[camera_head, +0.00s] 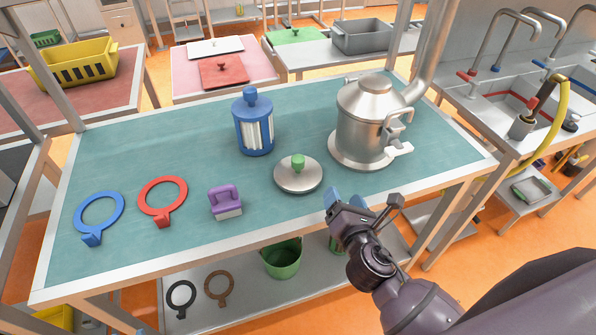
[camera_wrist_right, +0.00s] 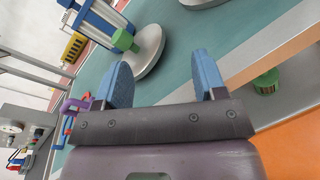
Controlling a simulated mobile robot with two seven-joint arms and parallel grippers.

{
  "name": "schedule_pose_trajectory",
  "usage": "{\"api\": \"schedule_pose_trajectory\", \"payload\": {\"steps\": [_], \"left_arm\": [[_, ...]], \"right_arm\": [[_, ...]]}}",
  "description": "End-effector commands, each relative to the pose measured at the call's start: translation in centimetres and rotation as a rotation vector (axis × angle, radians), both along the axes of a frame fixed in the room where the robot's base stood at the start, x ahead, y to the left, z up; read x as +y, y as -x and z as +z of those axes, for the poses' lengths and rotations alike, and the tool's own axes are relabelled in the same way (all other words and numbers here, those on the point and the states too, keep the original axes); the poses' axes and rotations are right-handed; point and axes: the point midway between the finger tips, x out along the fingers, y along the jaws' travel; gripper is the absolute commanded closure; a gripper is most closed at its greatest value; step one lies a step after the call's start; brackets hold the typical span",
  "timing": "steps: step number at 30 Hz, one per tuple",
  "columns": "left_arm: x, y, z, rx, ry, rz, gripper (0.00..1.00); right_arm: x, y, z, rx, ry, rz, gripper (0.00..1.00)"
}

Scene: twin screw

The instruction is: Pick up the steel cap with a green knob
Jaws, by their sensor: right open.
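The steel cap (camera_head: 298,179) is a round silver disc lying flat on the teal bench top, with a green knob (camera_head: 298,162) standing up at its middle. In the right wrist view the cap (camera_wrist_right: 148,52) shows beyond the fingers, its green knob (camera_wrist_right: 123,40) pointing left. My right gripper (camera_head: 348,200) is at the bench's front edge, to the right of and nearer than the cap, and apart from it. Its two blue fingers (camera_wrist_right: 162,78) are spread with nothing between them. My left gripper is not seen.
A steel vessel (camera_head: 368,125) stands right behind the cap. A blue canister (camera_head: 254,125) stands behind left. A purple-handled brush (camera_head: 226,203), a red ring (camera_head: 163,197) and a blue ring (camera_head: 98,214) lie to the left. The bench's front edge (camera_head: 330,213) is close to my gripper.

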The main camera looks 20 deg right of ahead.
Motion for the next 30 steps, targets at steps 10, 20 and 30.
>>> {"api": "schedule_pose_trajectory", "payload": {"steps": [10,20,30], "left_arm": [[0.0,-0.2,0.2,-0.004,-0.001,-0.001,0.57],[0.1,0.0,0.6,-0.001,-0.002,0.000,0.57],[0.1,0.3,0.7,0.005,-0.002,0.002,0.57]], "right_arm": [[4.8,-2.0,-0.4,-0.102,0.547,0.266,0.36],[5.4,-6.3,-0.3,-0.105,0.558,0.271,0.36],[5.5,-8.9,-0.3,-0.105,0.555,0.268,0.36]]}}
